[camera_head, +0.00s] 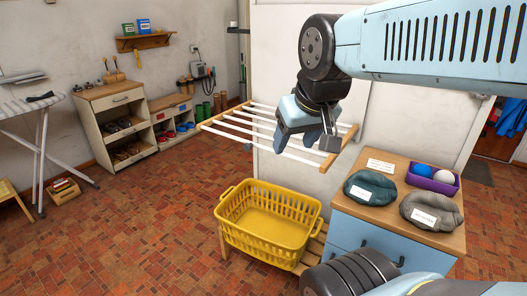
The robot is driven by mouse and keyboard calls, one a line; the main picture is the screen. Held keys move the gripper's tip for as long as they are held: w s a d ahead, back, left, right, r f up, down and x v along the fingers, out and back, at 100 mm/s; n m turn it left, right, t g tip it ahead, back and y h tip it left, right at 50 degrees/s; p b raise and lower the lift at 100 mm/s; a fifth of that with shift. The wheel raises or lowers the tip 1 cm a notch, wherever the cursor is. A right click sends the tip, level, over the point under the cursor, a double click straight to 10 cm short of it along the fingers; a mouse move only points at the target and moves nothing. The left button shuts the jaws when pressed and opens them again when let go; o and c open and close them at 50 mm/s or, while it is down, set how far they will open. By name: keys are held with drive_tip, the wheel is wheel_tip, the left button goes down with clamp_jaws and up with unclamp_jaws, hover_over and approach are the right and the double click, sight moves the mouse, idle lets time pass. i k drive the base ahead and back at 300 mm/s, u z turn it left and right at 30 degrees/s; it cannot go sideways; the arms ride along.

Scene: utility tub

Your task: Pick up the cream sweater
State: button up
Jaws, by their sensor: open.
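I do not see a garment that is clearly cream. Two folded or rolled knit bundles lie on the wooden top of the blue cabinet (342,203). One is a dark teal bundle (376,181) with a white label. The other is a grey bundle (438,204), also with a white label, nearer the front right. A white card (381,166) lies flat behind the teal bundle. My gripper (305,141) is open and empty, in the air in front of the drying rack, to the left of and higher in the picture than both bundles.
A purple tray (432,184) with a blue and a white ball sits at the cabinet's back. A yellow basket (265,235), seemingly empty, stands left of the cabinet. The white-barred drying rack (229,131) juts from the wall. The brick floor at left is largely clear.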

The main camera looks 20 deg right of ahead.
sight(427, 210)
drive_tip(key=u, duration=1.5)
drive_tip(key=i, duration=0.1)
drive_tip(key=z, duration=3.2)
drive_tip(key=k, duration=0.85)
drive_tip(key=z, duration=0.15)
drive_tip(key=i, duration=0.65)
